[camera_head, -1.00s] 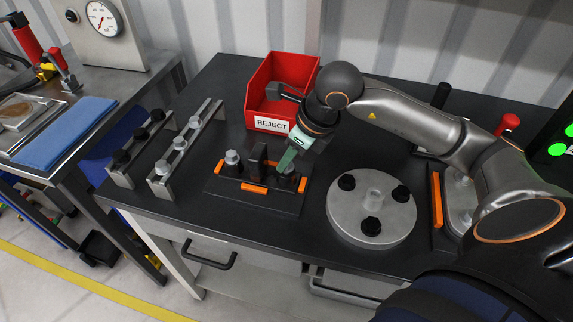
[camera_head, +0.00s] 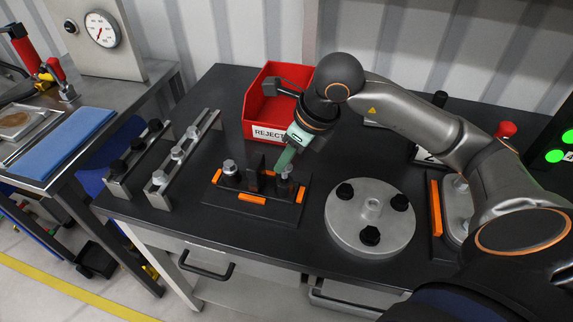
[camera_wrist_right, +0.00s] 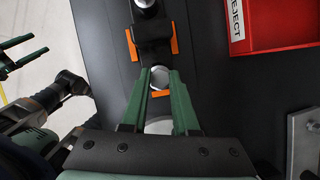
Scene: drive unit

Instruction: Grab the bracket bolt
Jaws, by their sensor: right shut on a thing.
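A dark fixture block (camera_head: 262,208) with orange marks stands on the black table. A bolt with a silver top (camera_head: 229,167) stands at its left, and a dark upright bracket (camera_head: 255,178) stands in the middle. The bracket bolt (camera_head: 284,175) stands at its right, with a silver head (camera_wrist_right: 160,78) in the wrist view. My right gripper (camera_head: 287,165) reaches down from above and is shut on this bolt, its green fingers on either side of the head. Green parts of what looks like my left gripper (camera_wrist_right: 22,52) show at the left of the wrist view.
A red REJECT bin (camera_head: 258,112) stands just behind the fixture. Two rails (camera_head: 187,152) with bolts are to the left. A round grey plate (camera_head: 372,235) with black knobs is to the right. Bare table lies in front of the fixture.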

